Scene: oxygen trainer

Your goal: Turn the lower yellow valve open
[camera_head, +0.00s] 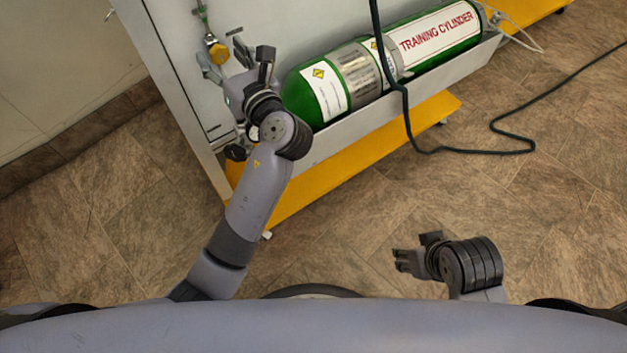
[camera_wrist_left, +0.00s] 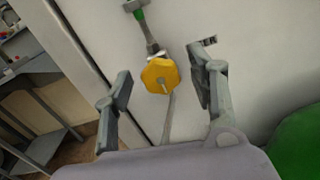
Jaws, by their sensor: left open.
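The yellow valve (camera_wrist_left: 160,76) is a rounded, many-sided knob on a pipe against the pale panel. In the left wrist view it sits ahead of my left gripper (camera_wrist_left: 163,84), between the lines of its two spread fingers. The fingers look apart from it. The head view shows the valve (camera_head: 218,52) just beyond my left gripper (camera_head: 238,60), which is open and empty. My right gripper (camera_head: 418,257) is over the floor, far from the panel; its fingers are small and I cannot tell its opening.
A green training cylinder (camera_head: 322,88) lies in a grey tray right of my left gripper. The trainer has a yellow base (camera_head: 345,165). A dark hose (camera_head: 405,115) hangs over the cylinder and runs across the floor. A green-handled fitting (camera_wrist_left: 139,14) is above the valve.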

